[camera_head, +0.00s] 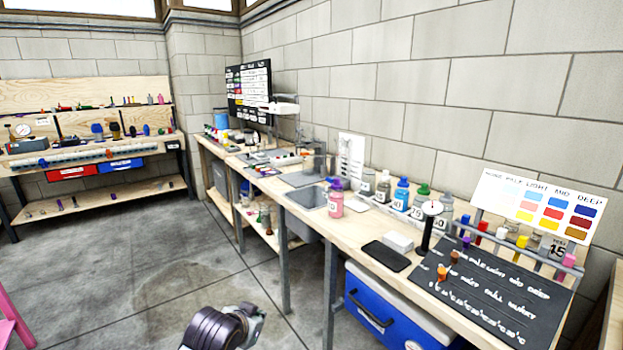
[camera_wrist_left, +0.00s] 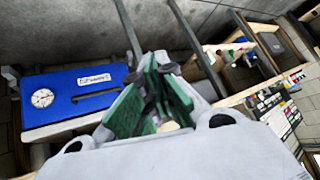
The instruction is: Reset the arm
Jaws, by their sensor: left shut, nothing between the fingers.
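My left gripper (camera_head: 246,318) shows at the bottom of the head view, low over the floor in front of the workbench (camera_head: 372,228). It is apart from the bench and holds nothing. In the left wrist view my left gripper (camera_wrist_left: 152,90) has its green finger pads close together and shut. A blue cooler (camera_wrist_left: 75,100) with a white top label and a round dial lies beyond the fingers at the left. My right gripper is not in either view.
The blue cooler (camera_head: 390,310) stands under the bench at the right. Bottles, a sink (camera_head: 308,197) and a dark chart board (camera_head: 500,293) are on the bench. A second bench (camera_head: 100,195) stands at the far left. A pink frame (camera_head: 14,322) is at the left edge. The middle floor is clear.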

